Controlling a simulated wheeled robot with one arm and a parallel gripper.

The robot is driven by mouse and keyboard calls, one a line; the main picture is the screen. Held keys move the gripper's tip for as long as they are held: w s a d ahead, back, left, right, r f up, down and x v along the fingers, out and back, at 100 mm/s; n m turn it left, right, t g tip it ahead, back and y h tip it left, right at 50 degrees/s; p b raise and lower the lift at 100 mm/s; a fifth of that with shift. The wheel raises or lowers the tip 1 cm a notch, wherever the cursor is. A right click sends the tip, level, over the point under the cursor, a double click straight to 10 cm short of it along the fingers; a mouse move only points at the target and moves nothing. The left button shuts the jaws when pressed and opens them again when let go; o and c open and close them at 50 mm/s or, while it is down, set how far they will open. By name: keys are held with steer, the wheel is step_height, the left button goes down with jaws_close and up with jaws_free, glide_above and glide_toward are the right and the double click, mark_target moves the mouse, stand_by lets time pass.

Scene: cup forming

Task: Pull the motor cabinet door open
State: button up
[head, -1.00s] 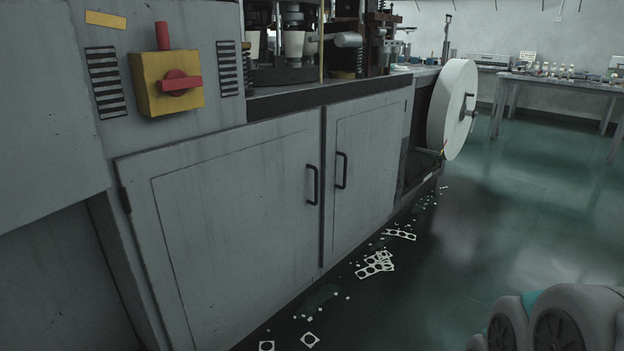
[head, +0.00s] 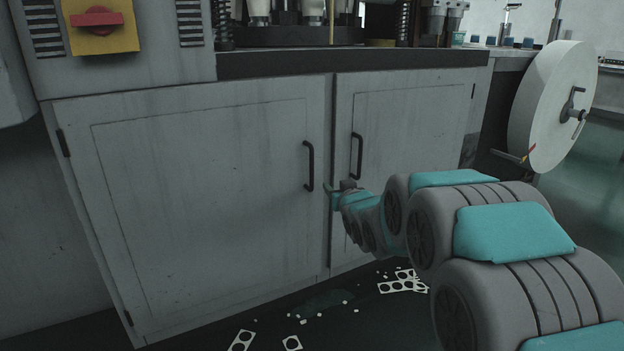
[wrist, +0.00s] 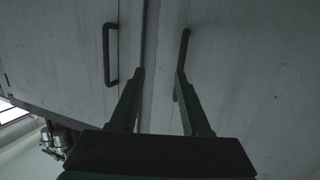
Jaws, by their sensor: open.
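The grey motor cabinet has a left door (head: 200,200) and a right door (head: 405,125), both shut and flush at the seam. The left door's dark bar handle (head: 308,166) and the right door's handle (head: 356,156) stand upright on either side of the seam. My gripper (head: 335,190) is open and empty in front of the seam, near the handles' lower ends. The wrist view looks upside down. There my gripper (wrist: 160,71) has one finger overlapping the end of the left door's handle (wrist: 185,48); contact cannot be told. The right door's handle (wrist: 110,55) is clear of the fingers.
A yellow box with a red rotary switch (head: 98,20) is above the left door. A large white paper roll (head: 545,105) stands at the right. Punched paper scraps (head: 400,284) lie on the floor by the cabinet. My arm covers the lower right.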

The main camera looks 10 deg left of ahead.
mark_target(312, 168)
steer(key=shift+w+a+r+n+t+y+b, duration=0.15)
steer(key=shift+w+a+t+y+b, duration=0.15)
steer(key=shift+w+a, duration=1.15)
steer(key=shift+w+a+r+n+t+y+b, duration=0.2)
steer(key=shift+w+a+y, duration=0.25)
steer(key=shift+w+a, duration=0.95)
steer(key=shift+w+a+r+n+t+y+b, duration=0.15)
steer(key=shift+w+a+t+y, duration=0.2)
steer(key=shift+w+a, duration=1.1)
steer(key=shift+w+d, duration=0.5)
steer(key=shift+d, duration=0.05)
jaws_close()
